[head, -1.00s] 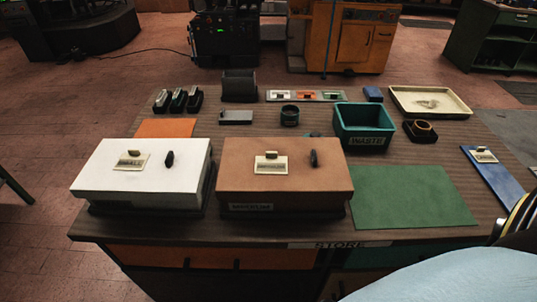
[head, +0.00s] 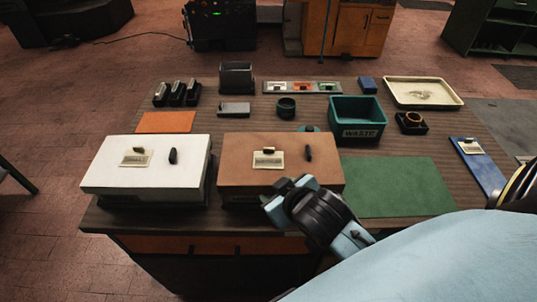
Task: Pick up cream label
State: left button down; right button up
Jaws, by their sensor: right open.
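A cream label (head: 267,160) with a small dark grip lies on the lid of the brown box (head: 233,179). A similar cream label (head: 136,157) lies on the white box (head: 190,186) to its left. A third cream label (head: 470,147) sits on the blue board (head: 483,172) at the right. I cannot tell which is the task's label. My right gripper (head: 284,194) is open and empty, in front of the brown box's front right part and nearer me than its label. It hides part of the box front. My left gripper is not in view.
A green mat (head: 400,187) lies right of the brown box, with a teal waste bin (head: 357,121) behind it. A cream tray (head: 423,92) is at the back right. An orange mat (head: 166,122) and a label strip (head: 302,87) lie farther back. My arm covers the lower right.

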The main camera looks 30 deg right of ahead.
jog(key=w+a+r+n+t+y, duration=0.35)
jog(key=w+r+t, duration=0.2)
jog(key=r, duration=0.45)
jog(key=w+a+r+n+t+y, duration=0.35)
jog(key=w+r+t, duration=0.2)
jog(key=r, duration=0.35)
jog(key=s+a+r+n+g+y, duration=0.2)
jog(key=a+r+n+g+y, duration=0.3)
jog(key=a+n+g+y, duration=1.1)
jog(key=n+g+h, duration=0.5)
jog(key=h, duration=1.7)
send_over(269, 148)
notch_tip(269, 148, down, 11)
jog(key=f, duration=0.4)
jog(key=f+p, duration=0.1)
jog(key=f, duration=0.1)
jog(key=shift+s+f, duration=0.2)
jog(key=shift+s, duration=0.15)
jog(key=shift+w+f+p, duration=0.2)
jog(key=shift+f+p, duration=0.15)
jog(key=shift+f, duration=1.25)
jog(key=shift+w+f+p, duration=0.2)
jog(key=shift+f+p, duration=0.15)
jog(key=shift+f, duration=1.2)
